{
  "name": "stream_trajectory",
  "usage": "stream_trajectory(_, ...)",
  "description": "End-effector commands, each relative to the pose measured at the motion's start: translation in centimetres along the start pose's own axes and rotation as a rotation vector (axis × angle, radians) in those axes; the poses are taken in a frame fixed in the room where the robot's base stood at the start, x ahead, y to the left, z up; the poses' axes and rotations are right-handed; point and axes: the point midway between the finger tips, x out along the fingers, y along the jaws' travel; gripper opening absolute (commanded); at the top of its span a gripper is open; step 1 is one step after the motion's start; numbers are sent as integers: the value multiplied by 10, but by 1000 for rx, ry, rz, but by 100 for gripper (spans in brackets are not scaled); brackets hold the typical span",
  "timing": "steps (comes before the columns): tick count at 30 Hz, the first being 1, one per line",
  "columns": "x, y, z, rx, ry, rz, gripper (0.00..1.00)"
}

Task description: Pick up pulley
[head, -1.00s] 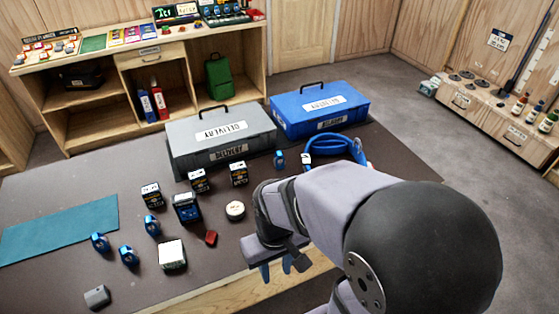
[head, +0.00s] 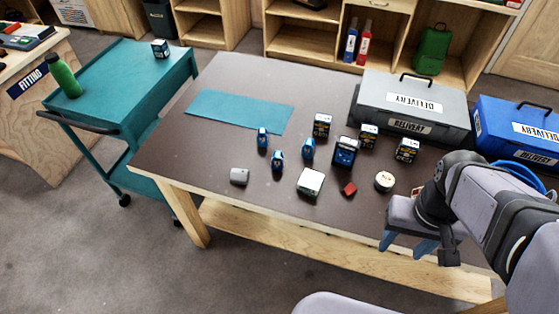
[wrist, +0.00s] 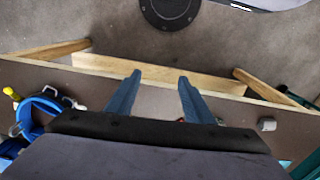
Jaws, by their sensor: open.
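Three small blue pieces that look like pulleys stand on the dark tabletop in the head view: one at the left (head: 262,138), one nearer the front (head: 277,160) and one to the right (head: 308,150). They are too small to tell apart. My gripper (head: 406,245) is at the table's front edge, to the right of them and well apart. Its two blue fingers are spread and point down, with nothing between them. In the wrist view my gripper (wrist: 160,82) is open over the front edge and floor; no blue pulley-like piece is clear there.
Several dark boxes, including a blue-faced one (head: 345,152), a white block (head: 310,182), a red piece (head: 349,189), a round tin (head: 384,181) and a grey block (head: 239,176) stand around. A grey case (head: 412,105) and blue case (head: 520,130) stand behind. The teal mat (head: 240,111) is bare.

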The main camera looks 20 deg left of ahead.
Motion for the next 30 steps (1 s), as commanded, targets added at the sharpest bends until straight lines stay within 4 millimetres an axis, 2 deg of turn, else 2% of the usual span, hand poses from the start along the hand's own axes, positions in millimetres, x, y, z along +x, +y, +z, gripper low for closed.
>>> stream_trajectory(1, 16, 3, -2, -77, -11, 40, 48)
stream_trajectory(5, 29, 15, -14, -275, -16, 154, 48)
stream_trajectory(8, 40, 24, -30, -463, -18, 263, 48)
stream_trajectory(11, 49, 30, -56, -695, -17, 402, 48)
stream_trajectory(13, 53, 30, -81, -876, -14, 517, 48)
stream_trajectory(17, 54, 13, -133, -1219, 0, 754, 48)
stream_trajectory(20, 49, -16, -173, -1467, 16, 950, 48)
stream_trajectory(23, 42, -60, -208, -1697, 39, 1163, 48)
stream_trajectory(26, 33, -116, -235, -1903, 69, 1396, 48)
stream_trajectory(27, 29, -140, -242, -1974, 82, 1490, 48)
stream_trajectory(30, 20, -202, -251, -2116, 117, 1721, 48)
